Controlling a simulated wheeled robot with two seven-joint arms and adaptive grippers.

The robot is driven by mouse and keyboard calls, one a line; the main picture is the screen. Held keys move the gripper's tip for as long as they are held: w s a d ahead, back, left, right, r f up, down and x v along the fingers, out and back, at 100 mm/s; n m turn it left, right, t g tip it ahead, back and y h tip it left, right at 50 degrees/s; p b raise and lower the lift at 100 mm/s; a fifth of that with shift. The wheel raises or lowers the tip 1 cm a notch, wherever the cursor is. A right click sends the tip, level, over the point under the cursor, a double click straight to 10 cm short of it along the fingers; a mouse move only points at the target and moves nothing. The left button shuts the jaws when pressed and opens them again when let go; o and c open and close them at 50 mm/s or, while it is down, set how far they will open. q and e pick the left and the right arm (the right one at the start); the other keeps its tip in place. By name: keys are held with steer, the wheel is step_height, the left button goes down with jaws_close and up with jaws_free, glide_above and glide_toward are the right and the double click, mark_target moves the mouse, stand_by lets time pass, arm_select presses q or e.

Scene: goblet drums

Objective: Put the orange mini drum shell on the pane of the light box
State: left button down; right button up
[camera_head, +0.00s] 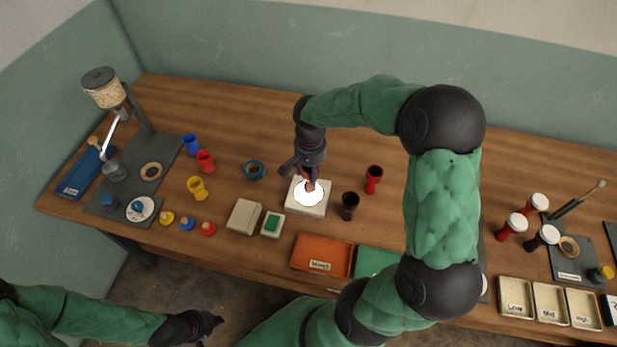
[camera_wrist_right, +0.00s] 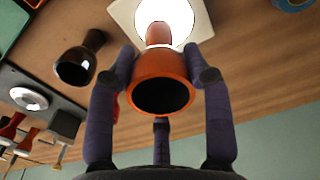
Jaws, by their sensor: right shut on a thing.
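The orange mini drum shell (camera_wrist_right: 161,68) is between the fingers of my right gripper (camera_wrist_right: 160,85), its dark open mouth facing the wrist camera and its narrow end toward the bright pane. In the head view my right gripper (camera_head: 308,172) is over the light box, and only a little of the orange shell (camera_head: 309,184) shows below it. The light box (camera_head: 296,206) is a cream block with a glowing round white pane (camera_head: 308,195). I cannot tell whether the shell touches the pane. My left gripper (camera_head: 205,325) is low at the front, off the table, empty as far as I see.
A black shell (camera_head: 349,205) and a red shell (camera_head: 373,178) stand right of the light box. A blue tape roll (camera_head: 253,170), yellow shell (camera_head: 198,188) and cream boxes (camera_head: 243,216) lie left. An orange tray (camera_head: 322,254) is in front. The table behind is clear.

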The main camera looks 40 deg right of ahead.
steer(key=shift+w+f+b, duration=0.2)
steer(key=shift+f+b, duration=0.1)
steer(key=shift+f, duration=0.7)
steer(key=shift+w+f+b, duration=0.2)
steer(key=shift+f+b, duration=0.05)
steer(key=shift+f, duration=0.75)
steer(key=shift+f, duration=0.15)
steer(key=o, duration=1.1)
steer(key=shift+o, duration=0.2)
steer(key=shift+r, duration=0.2)
step_height(320, 180, up, 12)
steer(key=p, duration=0.2)
steer(key=shift+s+p, duration=0.1)
steer(key=shift+p, duration=0.3)
